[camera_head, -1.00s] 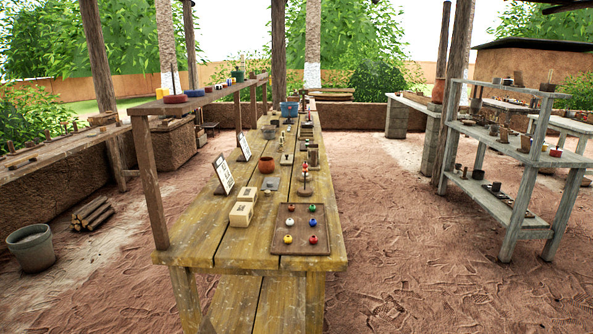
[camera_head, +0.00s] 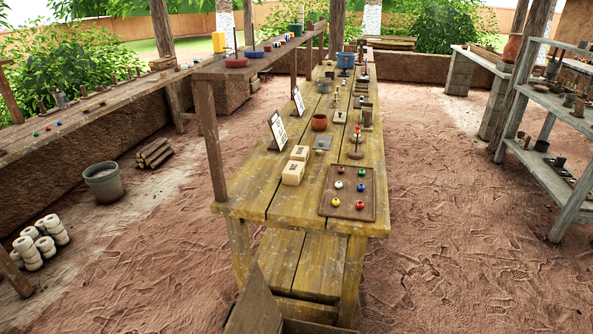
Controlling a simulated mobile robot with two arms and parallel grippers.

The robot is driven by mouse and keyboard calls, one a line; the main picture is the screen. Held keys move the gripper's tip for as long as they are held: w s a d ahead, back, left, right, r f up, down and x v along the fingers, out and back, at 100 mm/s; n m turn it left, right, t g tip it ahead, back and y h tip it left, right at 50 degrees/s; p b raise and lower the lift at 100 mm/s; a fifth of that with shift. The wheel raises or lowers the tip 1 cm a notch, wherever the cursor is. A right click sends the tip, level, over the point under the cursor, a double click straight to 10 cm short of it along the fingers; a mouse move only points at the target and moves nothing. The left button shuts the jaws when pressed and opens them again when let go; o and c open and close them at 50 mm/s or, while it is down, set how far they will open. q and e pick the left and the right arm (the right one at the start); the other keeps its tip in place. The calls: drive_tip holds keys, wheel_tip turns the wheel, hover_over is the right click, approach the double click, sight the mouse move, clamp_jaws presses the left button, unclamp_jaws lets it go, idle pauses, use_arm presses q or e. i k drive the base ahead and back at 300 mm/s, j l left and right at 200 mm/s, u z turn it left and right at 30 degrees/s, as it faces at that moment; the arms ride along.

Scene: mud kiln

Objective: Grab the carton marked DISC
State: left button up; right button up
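Two small pale cartons stand one behind the other on the long wooden table (camera_head: 250,200), left of a brown tray. The near carton (camera_head: 292,174) and the far carton (camera_head: 300,153) both seem to bear dark marks on top, too small to read, so I cannot tell which says DISC. Neither of my grippers shows in the head view.
The brown tray (camera_head: 327,205) holds several coloured balls. Behind the cartons are a framed sign (camera_head: 278,130), an orange-brown pot (camera_head: 319,122) and a spindle stand (camera_head: 356,153). A wooden post (camera_head: 211,140) rises at the table's left corner. Sandy floor (camera_head: 445,220) right of the table is clear.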

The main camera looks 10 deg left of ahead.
sight(292, 173)
drive_tip(key=i+l+z, duration=0.3)
drive_tip(key=l, duration=0.25)
drive_tip(key=i+l+z, duration=0.3)
drive_tip(key=l, duration=0.25)
drive_tip(key=i+l+z, duration=0.25)
drive_tip(key=i+l, duration=0.15)
drive_tip(key=i, duration=0.2)
drive_tip(key=i+l, duration=0.15)
drive_tip(key=i, duration=0.25)
drive_tip(key=i+l+z, duration=0.1)
drive_tip(key=i, duration=0.25)
drive_tip(key=i+u, duration=0.3)
drive_tip(key=u, duration=0.15)
drive_tip(key=i+u, duration=0.4)
drive_tip(key=i+l+u, duration=0.15)
drive_tip(key=u, duration=0.3)
drive_tip(key=i+l+u, duration=0.25)
drive_tip(key=u, duration=0.2)
